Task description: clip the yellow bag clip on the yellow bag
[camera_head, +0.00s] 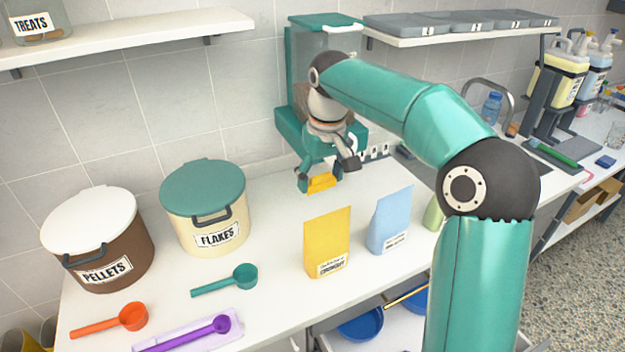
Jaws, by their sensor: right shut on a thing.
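The yellow bag (327,240) stands upright on the white counter, with a label low on its front. My right gripper (324,180) is shut on the yellow bag clip (321,184) and holds it behind and above the yellow bag. In the picture the clip shows just above the bag's top edge, apart from it. My right arm comes in from the right and arches over the counter. My left gripper is not in view.
A blue bag (390,220) stands right of the yellow bag, and a green bag (433,214) is partly hidden by my arm. A flakes bin (204,200), a pellets bin (97,240) and a teal scoop (232,280) lie left. A teal dispenser (290,125) stands behind my gripper.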

